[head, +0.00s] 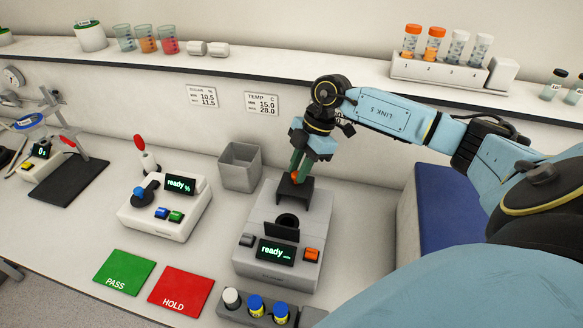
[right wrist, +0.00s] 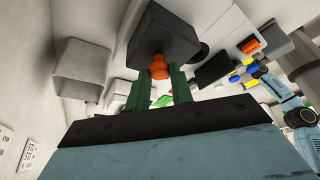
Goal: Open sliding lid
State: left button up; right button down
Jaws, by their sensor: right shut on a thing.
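The grey analyser (head: 255,212) stands on the bench with a small screen reading "ready". A dark lid block (head: 292,194) sits toward the back of its top and shows large in the right wrist view (right wrist: 150,28). A dark round opening (head: 287,220) shows in front of the block. My right gripper (head: 297,172), with green fingers, is shut on the orange knob (right wrist: 160,67) of the lid. In the right wrist view a blue arm, apparently my left, ends near the vials; its gripper (right wrist: 262,70) is too small to read.
A grey open bin (head: 240,167) stands close behind left of the analyser. Another "ready" device (head: 165,207) is at left, with green PASS (head: 124,272) and red HOLD (head: 181,291) mats in front. A vial rack (head: 228,314) is in front. A shelf (head: 250,58) runs behind.

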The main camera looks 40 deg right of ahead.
pick_arm(q)
jog(key=shift+w, duration=0.45)
pick_arm(e)
jog(key=c, duration=1.2)
grip_release()
jog(key=shift+c, duration=0.2)
pick_arm(q)
jog(key=shift+s+f+b, duration=0.1)
jog(key=shift+f+b, duration=0.45)
pick_arm(e)
jog(key=v, duration=1.3)
jog(key=shift+r, duration=0.2)
pick_arm(q)
jog(key=shift+s, duration=0.1)
pick_arm(e)
jog(key=shift+s+f, duration=0.1)
jog(key=shift+s, duration=0.05)
